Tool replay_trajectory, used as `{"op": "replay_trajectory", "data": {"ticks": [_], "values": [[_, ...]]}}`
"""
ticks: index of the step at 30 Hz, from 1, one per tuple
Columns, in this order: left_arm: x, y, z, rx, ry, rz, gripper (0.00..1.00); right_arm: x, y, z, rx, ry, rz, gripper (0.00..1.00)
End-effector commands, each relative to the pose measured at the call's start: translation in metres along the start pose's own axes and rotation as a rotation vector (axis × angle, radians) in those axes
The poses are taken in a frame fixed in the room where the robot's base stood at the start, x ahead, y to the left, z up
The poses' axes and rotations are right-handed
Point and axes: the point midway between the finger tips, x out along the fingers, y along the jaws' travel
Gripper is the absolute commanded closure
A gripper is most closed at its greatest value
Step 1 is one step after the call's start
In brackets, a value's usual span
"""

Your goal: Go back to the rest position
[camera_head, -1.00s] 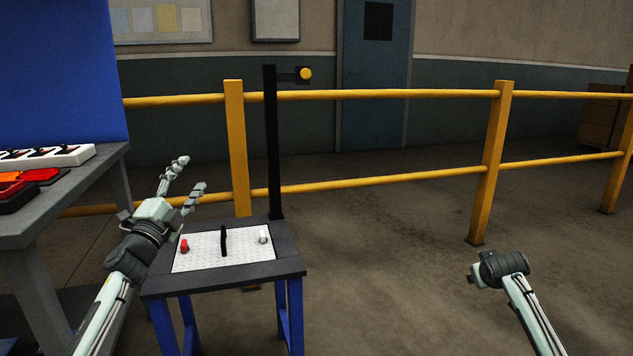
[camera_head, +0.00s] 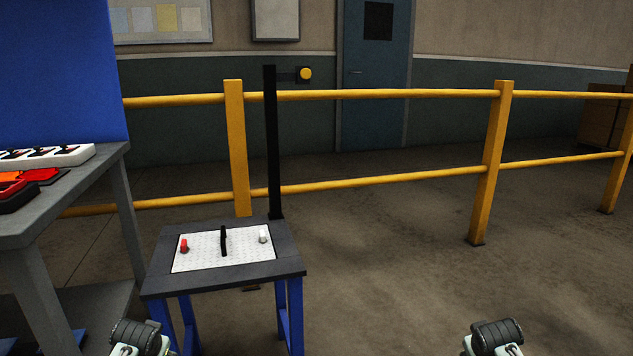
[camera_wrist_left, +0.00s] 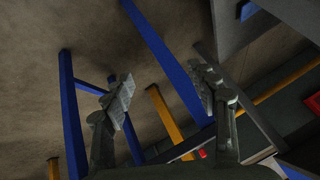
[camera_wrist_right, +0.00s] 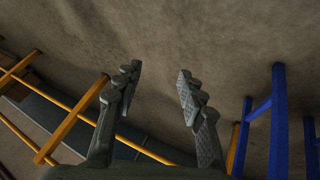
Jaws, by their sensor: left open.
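My left gripper shows in the left wrist view (camera_wrist_left: 168,95) with its two fingers apart and nothing between them. In the head view only part of my left arm shows at the bottom edge, left of centre, below the small table. My right gripper shows in the right wrist view (camera_wrist_right: 160,85), also with its fingers spread and empty. In the head view part of my right arm shows at the bottom edge, right of centre. Neither gripper's fingers can be seen in the head view.
A small table (camera_head: 287,262) with blue legs bears a white plate with a red piece (camera_head: 184,246), a black upright handle (camera_head: 223,241) and a white piece (camera_head: 262,236). A grey workbench (camera_head: 60,205) stands left. A yellow railing (camera_head: 400,176) runs behind. Floor on the right is clear.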

Motion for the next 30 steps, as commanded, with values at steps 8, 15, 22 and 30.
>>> {"op": "replay_trajectory", "data": {"ticks": [8,15,22,30], "values": [[-0.025,0.086,0.177,0.045,-0.13,0.121,0.41,-0.025,-0.087,0.177,-0.045,-0.13,-0.123,0.6],[-0.076,0.122,0.286,0.048,-0.221,0.194,0.41,-0.076,-0.123,0.285,-0.047,-0.222,-0.195,0.6],[-0.091,0.129,0.309,0.045,-0.244,0.209,0.41,-0.092,-0.129,0.309,-0.044,-0.245,-0.21,0.6],[-0.091,0.129,0.309,0.045,-0.244,0.209,0.41,-0.092,-0.129,0.309,-0.044,-0.245,-0.21,0.6]]}}
